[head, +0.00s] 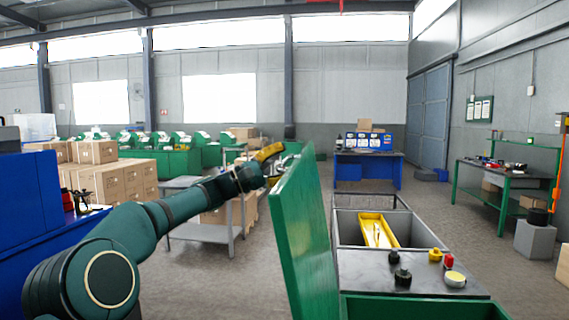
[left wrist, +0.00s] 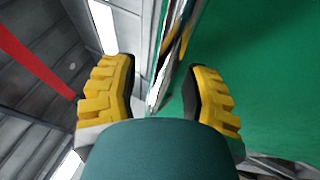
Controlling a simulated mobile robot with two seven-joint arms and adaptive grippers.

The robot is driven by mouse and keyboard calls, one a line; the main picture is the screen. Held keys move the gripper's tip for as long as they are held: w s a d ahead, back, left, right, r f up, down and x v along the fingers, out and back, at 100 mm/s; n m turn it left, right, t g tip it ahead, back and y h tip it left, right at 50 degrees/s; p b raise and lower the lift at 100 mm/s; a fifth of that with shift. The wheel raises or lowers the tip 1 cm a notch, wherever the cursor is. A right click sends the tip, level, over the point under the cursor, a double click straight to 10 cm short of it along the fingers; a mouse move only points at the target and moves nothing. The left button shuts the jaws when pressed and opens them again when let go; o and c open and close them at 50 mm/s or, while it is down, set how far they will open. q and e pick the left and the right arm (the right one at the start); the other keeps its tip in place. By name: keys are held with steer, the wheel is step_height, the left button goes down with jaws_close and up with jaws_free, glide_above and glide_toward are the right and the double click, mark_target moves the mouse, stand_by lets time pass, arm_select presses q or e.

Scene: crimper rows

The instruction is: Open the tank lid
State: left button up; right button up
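The green tank lid (head: 303,235) stands raised and nearly upright in the head view, swung up at the left side of the green tank (head: 425,306), whose rim shows at the bottom. My left gripper (head: 273,163) is at the lid's far upper edge, on its left side. In the left wrist view the yellow fingers (left wrist: 160,90) are spread, with a shiny metal edge or bar (left wrist: 166,60) between them and the green lid face (left wrist: 265,75) at right. A gap shows beside the left finger. My right gripper is out of view.
Right of the lid are a grey surface (head: 400,283) with small black, red and yellow items, and a bin with a yellow tray (head: 377,231). A grey cart (head: 205,233) stands beyond my left arm. A blue bench (head: 20,205) is at left.

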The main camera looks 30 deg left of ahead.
arm_select(q)
steer(key=v, duration=1.2)
stand_by(0.6)
